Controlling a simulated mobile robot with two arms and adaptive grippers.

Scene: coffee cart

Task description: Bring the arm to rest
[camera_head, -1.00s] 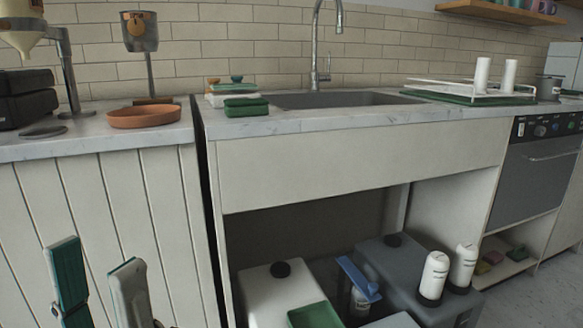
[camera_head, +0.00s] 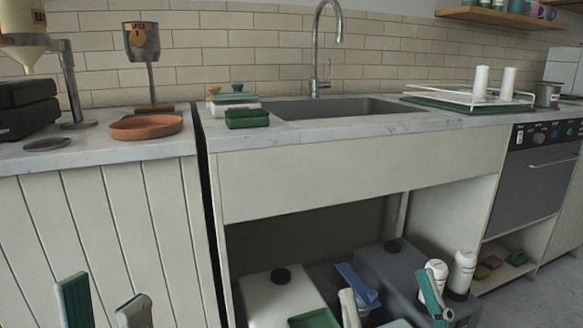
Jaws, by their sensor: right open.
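My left gripper (camera_head: 103,300) shows at the bottom left edge, in front of the white panelled cabinet. Its two fingers, one teal and one pale, stand apart with nothing visible between them. My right gripper (camera_head: 390,292) shows at the bottom, in front of the open space under the sink. Its pale finger and teal finger are spread apart, and I see no held object between them. Most of both arms is out of the picture.
A terracotta dish (camera_head: 146,127) stands on the left counter. The sink (camera_head: 340,108) has green-lidded containers (camera_head: 246,117) beside it. A dish rack (camera_head: 470,98) stands at right. Below are a white container (camera_head: 283,300), a grey container (camera_head: 388,268) and white bottles (camera_head: 463,270).

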